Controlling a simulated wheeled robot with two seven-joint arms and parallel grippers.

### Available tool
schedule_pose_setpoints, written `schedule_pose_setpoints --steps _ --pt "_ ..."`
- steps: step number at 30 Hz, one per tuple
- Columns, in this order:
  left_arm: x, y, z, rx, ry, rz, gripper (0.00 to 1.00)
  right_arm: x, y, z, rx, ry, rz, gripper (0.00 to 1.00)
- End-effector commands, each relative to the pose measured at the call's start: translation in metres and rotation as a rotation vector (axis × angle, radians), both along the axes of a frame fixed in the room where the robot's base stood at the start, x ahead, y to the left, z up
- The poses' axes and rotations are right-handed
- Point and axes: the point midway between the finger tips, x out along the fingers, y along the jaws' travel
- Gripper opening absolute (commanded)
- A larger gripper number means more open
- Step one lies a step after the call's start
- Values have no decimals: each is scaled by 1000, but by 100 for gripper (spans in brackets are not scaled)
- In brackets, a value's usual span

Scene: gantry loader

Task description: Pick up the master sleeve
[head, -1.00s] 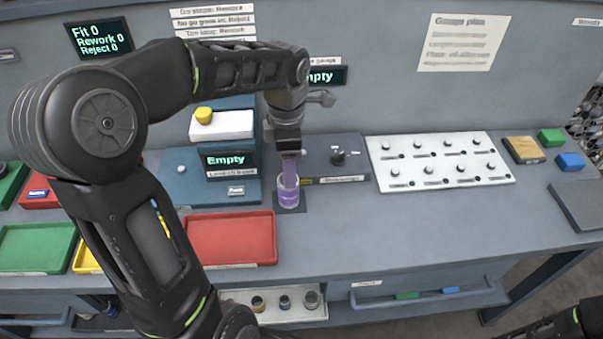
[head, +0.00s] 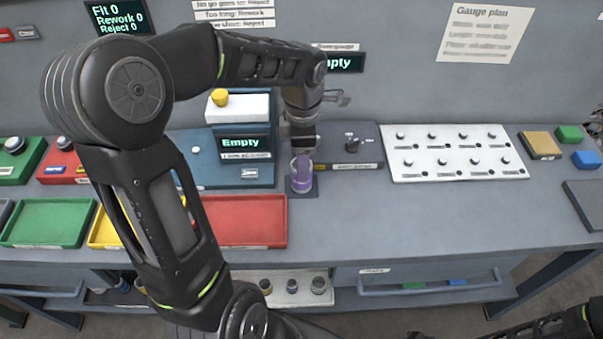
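A small pale cylinder with a purple tint (head: 302,182), which looks like the master sleeve, stands upright on a dark square pad (head: 301,194) in the middle of the bench. My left gripper (head: 303,160) points straight down at its top. The fingers overlap the purple part, so I cannot tell whether they touch or grip it. The cylinder appears to rest on the pad. My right arm shows only as a dark link at the bottom right; its gripper is out of view.
A blue station with an "Empty" display (head: 241,143) stands left of the cylinder. A grey block with a small fixture (head: 352,160) is close on its right. A white peg board (head: 455,152) lies further right. A red tray (head: 243,220) is front left. The front bench middle is clear.

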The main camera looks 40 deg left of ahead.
Motion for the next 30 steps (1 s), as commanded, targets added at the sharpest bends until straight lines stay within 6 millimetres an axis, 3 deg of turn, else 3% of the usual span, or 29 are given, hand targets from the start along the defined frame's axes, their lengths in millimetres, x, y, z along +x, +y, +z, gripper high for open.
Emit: schedule_pose_setpoints --steps 11,30 --pt "-3 1 -46 -1 3 1 55 -2 -1 13 -4 6 -1 36" --pt "-2 1 -48 -1 1 0 54 -2 -1 12 -3 5 -1 36"
